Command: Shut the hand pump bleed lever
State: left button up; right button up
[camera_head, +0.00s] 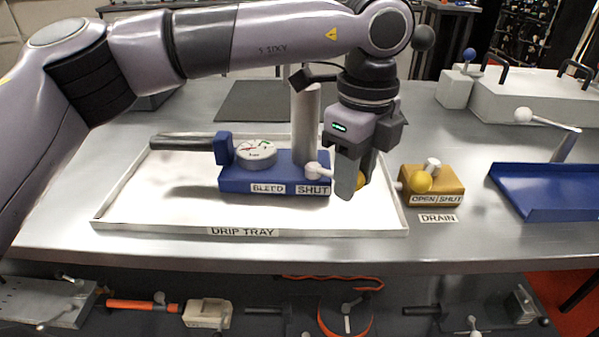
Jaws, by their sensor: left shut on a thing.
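The blue hand pump (250,180) stands in the white drip tray (130,212), with a round gauge on top and the labels BLEED and SHUT on its front. The bleed lever has a pale pivot (313,169) at the right end of the block, above the SHUT label. It points right, past the block's end. My left gripper (349,188) points down and is shut on the lever at the knob. The fingers hide part of the lever. My right gripper is not in view.
A tan drain valve (447,183) with a yellow-knobbed lever and an OPEN/SHUT label stands just right of the tray, close to my left gripper. A blue tray (550,190) lies far right. Tools fill the lower shelf.

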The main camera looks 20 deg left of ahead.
pick_arm(q)
jog(key=shift+w+d+f+n, duration=0.2)
jog(key=shift+w+f+n, duration=0.15)
jog(key=shift+n, duration=0.25)
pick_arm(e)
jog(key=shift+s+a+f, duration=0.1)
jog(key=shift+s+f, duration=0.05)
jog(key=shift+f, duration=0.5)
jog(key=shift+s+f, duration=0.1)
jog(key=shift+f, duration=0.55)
pick_arm(q)
jog(key=shift+w, duration=0.15)
jog(key=o, duration=1)
jog(key=r+p, duration=0.2)
jog(key=r, duration=0.1)
jog(key=r+p, duration=0.3)
jog(key=r, duration=0.1)
jog(key=shift+w+d+r, duration=0.15)
jog(key=shift+w, duration=0.05)
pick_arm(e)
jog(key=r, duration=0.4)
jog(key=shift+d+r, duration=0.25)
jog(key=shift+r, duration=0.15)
